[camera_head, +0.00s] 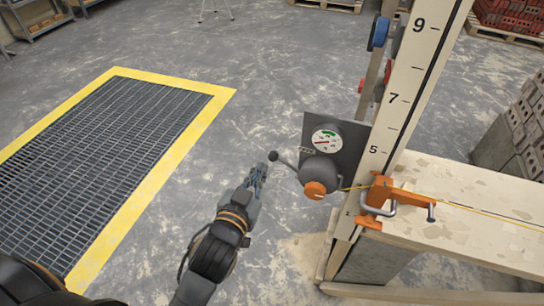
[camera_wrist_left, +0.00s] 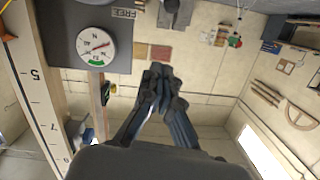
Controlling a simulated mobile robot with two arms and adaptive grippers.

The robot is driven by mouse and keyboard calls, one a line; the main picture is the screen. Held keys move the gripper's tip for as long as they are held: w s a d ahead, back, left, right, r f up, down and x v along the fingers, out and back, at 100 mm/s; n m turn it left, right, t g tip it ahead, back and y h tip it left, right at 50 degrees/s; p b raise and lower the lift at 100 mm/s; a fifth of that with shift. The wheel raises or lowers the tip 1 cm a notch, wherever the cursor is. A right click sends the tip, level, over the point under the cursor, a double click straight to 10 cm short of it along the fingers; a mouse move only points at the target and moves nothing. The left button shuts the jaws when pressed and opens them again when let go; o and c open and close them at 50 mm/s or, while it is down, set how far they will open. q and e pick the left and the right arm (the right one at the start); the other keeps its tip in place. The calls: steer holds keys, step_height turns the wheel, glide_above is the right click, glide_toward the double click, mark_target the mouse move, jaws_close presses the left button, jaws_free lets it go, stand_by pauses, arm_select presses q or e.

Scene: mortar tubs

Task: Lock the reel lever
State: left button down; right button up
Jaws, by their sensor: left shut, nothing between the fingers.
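The reel (camera_head: 318,176) is a dark grey drum with an orange knob, fixed to a grey plate on the numbered post. Its lever (camera_head: 285,163) points up and left and ends in a dark ball. A round gauge (camera_head: 326,140) with a green band sits above the reel; it also shows in the left wrist view (camera_wrist_left: 96,46) beside a FREE label (camera_wrist_left: 123,13). My left gripper (camera_head: 260,170) is shut and empty, just left of the lever's ball, seemingly apart from it. In the left wrist view the left gripper (camera_wrist_left: 160,75) shows closed fingertips. The lever is not seen there. My right gripper is not in view.
The numbered post (camera_head: 398,95) rises right of the reel. An orange clamp (camera_head: 380,200) with a yellow line sits on the pale masonry wall (camera_head: 480,215). A floor grating (camera_head: 85,150) with a yellow border lies left.

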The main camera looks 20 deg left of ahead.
arm_select(q)
steer(key=shift+w, duration=0.1)
steer(key=p, duration=0.1)
glide_above(271, 157)
steer(key=s+d, duration=0.1)
steer(key=s, duration=0.1)
steer(key=f, duration=0.1)
step_height(271, 157, down, 3)
steer(key=shift+a+f, duration=0.1)
steer(key=shift+f, duration=0.1)
steer(key=shift+a+f, duration=0.1)
steer(key=shift+f, duration=0.35)
steer(key=shift+w+f, duration=0.1)
steer(key=shift+f, duration=0.05)
